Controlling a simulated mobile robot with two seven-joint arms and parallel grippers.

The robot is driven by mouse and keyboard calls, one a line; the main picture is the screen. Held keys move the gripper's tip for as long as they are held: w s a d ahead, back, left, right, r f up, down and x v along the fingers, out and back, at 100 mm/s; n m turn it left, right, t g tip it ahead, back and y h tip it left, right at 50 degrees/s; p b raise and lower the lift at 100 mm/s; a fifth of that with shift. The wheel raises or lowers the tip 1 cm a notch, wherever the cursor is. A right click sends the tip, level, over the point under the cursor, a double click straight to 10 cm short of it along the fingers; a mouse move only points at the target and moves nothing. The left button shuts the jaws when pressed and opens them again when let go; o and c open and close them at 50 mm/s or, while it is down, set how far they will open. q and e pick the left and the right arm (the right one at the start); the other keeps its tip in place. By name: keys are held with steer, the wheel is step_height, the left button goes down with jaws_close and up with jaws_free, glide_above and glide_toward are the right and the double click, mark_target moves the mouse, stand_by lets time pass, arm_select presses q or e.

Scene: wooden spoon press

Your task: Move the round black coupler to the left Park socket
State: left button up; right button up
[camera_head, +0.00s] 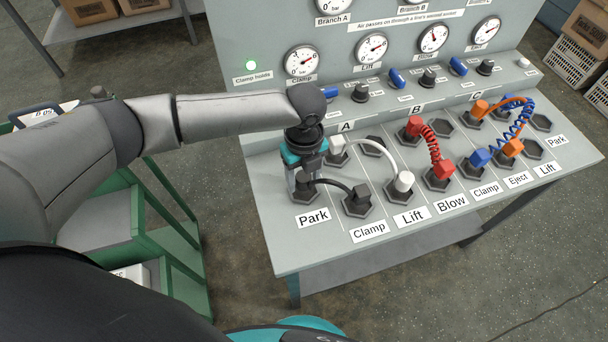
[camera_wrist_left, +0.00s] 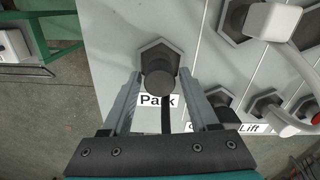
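The round black coupler (camera_wrist_left: 160,82) stands at the hexagonal Park socket (camera_wrist_left: 158,50) at the far left of the panel, above the "Park" label. It appears seated there. A black hose (camera_head: 332,184) runs from it to a black plug (camera_head: 361,192) at the Clamp socket to its right. My left gripper (camera_head: 305,188) points down over the Park socket, with one finger on each side of the coupler. In the left wrist view its fingers (camera_wrist_left: 160,98) are apart, with gaps visible beside the coupler. My right gripper is not in view.
A white hose joins a white square plug (camera_head: 337,145) and a white round plug (camera_head: 403,182). Red (camera_head: 444,169), blue (camera_head: 480,157) and orange (camera_head: 511,148) plugs stand farther right. Gauges and knobs line the back. A green-framed cart (camera_head: 165,235) stands left of the panel.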

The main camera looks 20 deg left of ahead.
mark_target(304, 177)
arm_select(q)
steer(key=shift+o, duration=0.7)
step_height(304, 177, up, 12)
steer(key=p, duration=0.2)
steer(key=shift+r, duration=0.2)
